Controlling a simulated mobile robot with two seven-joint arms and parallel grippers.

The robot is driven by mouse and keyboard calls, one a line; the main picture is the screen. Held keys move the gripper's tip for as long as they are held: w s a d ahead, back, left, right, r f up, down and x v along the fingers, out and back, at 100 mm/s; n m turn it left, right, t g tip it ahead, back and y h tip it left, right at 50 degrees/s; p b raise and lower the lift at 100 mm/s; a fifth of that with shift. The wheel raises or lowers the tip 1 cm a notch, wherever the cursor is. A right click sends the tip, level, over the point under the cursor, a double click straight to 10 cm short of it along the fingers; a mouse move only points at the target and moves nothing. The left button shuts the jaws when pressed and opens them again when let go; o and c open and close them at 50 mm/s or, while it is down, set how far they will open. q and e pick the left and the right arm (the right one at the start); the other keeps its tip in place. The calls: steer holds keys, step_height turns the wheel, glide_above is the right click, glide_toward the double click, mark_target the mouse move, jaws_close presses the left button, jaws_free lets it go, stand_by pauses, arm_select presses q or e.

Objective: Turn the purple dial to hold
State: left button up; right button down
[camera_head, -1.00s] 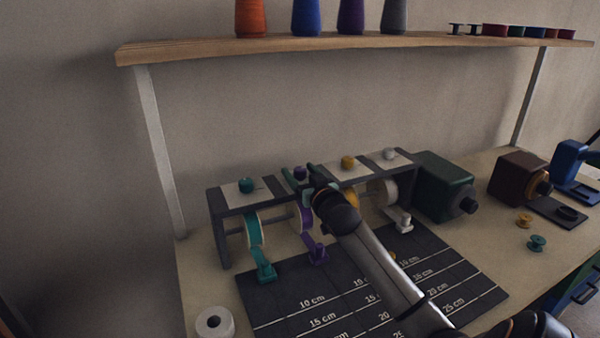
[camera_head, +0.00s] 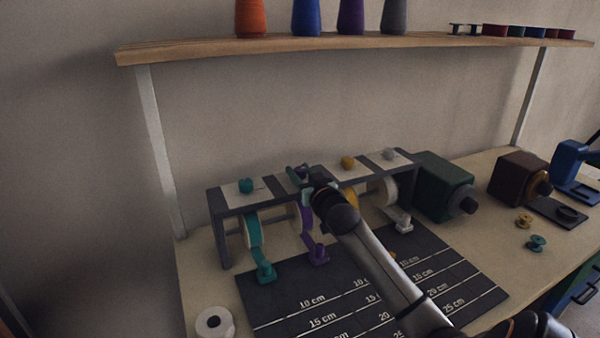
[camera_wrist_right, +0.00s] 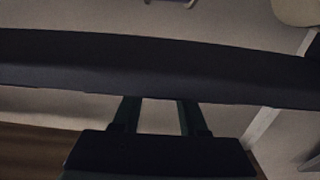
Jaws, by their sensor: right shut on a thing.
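The purple dial (camera_head: 297,172) sits on top of the dark ribbon stand (camera_head: 228,207), above the purple ribbon (camera_head: 305,228). My right gripper (camera_head: 301,175) is shut on this dial, and its fingers cover most of it. Any marking around the dial is hidden. In the right wrist view, the two fingers (camera_wrist_right: 158,115) reach in behind a wide dark bar, and the dial does not show. My left gripper is not in view.
A teal dial (camera_head: 246,186) stands to the left on the same stand, and yellow (camera_head: 348,162) and white (camera_head: 389,154) dials to the right. A dark measuring mat (camera_head: 335,290) lies in front. A green machine (camera_head: 443,187) stands right of the stand. A shelf (camera_head: 350,44) hangs above.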

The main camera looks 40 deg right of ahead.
steer(key=shift+r+m+g+h, duration=0.1)
steer(key=shift+m+g+h, duration=0.3)
steer(key=shift+m+h, duration=0.4)
steer(key=shift+h, duration=0.3)
steer(key=shift+c, duration=2.2)
jaws_free()
steer(key=shift+s+a, duration=0.3)
steer(key=shift+s, duration=0.25)
steer(key=v, duration=1.1)
